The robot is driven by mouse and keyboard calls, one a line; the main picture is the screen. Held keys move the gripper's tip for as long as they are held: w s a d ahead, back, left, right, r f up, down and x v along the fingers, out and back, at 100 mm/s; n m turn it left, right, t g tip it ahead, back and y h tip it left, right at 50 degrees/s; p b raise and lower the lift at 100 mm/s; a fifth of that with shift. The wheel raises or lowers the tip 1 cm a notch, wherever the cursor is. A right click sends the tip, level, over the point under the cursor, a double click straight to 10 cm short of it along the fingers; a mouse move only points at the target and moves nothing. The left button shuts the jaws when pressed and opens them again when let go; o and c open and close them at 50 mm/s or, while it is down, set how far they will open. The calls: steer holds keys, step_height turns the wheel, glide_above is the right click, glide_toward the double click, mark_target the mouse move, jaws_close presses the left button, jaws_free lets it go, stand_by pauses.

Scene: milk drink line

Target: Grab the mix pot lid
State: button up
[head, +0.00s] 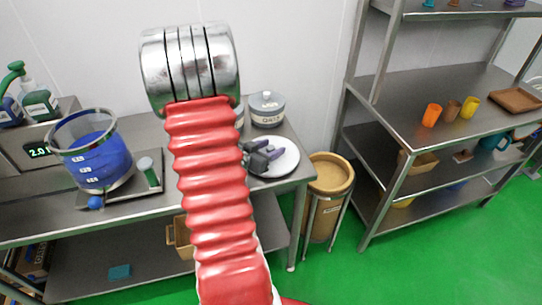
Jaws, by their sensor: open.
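A pale round disc (288,163), which looks like the mix pot lid, lies flat near the right end of the steel bench. My gripper (268,156) is dark grey and open, and it is over the left part of the disc. I cannot tell whether its fingers touch the disc or straddle a knob, as the gripper hides that part. A clear pot (98,160) with blue contents and white marks stands open at the left of the bench, and it may be the mix pot.
A grey lidded jar (267,112) stands just behind the disc. A tan bin (329,180) in a metal stand is right of the bench (235,205). A steel shelf rack (400,85) holds orange, brown and yellow cups. Green floor (400,275) is clear in front.

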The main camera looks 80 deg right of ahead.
mark_target(270, 147)
steer(key=shift+c, duration=0.2)
jaws_close()
stand_by(0.3)
steer(key=shift+r, duration=0.15)
steer(key=shift+r, duration=4.85)
